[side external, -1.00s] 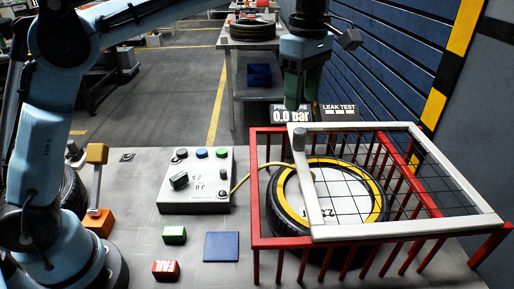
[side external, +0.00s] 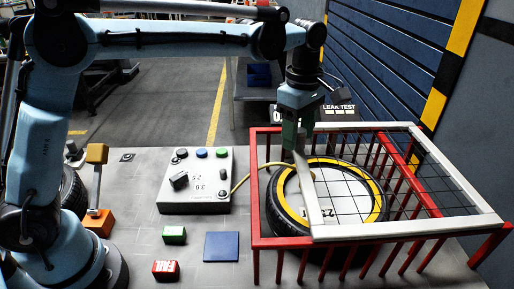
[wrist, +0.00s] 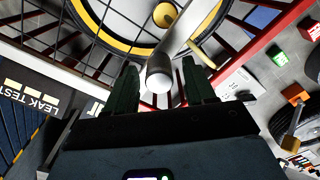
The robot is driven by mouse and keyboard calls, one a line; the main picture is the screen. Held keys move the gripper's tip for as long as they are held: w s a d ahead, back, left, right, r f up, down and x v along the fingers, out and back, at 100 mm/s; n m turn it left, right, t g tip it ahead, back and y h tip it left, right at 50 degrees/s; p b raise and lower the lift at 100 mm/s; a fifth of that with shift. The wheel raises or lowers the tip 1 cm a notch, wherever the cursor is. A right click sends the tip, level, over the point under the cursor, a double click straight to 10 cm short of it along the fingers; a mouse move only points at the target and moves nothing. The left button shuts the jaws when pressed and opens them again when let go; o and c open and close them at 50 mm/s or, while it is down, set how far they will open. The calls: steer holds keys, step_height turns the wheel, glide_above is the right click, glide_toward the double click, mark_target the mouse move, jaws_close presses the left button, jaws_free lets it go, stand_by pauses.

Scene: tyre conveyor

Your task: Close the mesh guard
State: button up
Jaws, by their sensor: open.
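The mesh guard (side external: 445,168) is a white frame with dark wire mesh. It lies over the red cage (side external: 256,190), shifted right, with its left bar above the tyre (side external: 277,212) and a strip at the cage's left uncovered. The tyre has a yellow ring and lies flat inside the cage. A grey post handle stands on the guard's left bar; its rounded end (wrist: 159,82) shows in the wrist view. My gripper (side external: 296,146) is open, pointing down at the handle. In the wrist view my gripper's fingers (wrist: 160,68) stand on either side of the handle; contact cannot be told.
A control box (side external: 195,190) with buttons and a yellow hose stands left of the cage. A green block (side external: 174,235), a red block (side external: 166,270) and a blue pad (side external: 221,246) lie in front. A leak test display (side external: 340,112) stands behind the cage. A blue wall rises behind right.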

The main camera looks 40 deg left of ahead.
jaws_close()
steer(key=s+a, duration=0.6)
steer(key=shift+s+a+r, duration=0.1)
steer(key=shift+s+a, duration=0.05)
steer(key=shift+a, duration=0.15)
jaws_free()
steer(key=shift+d, duration=0.1)
step_height(320, 180, up, 12)
stand_by(0.8)
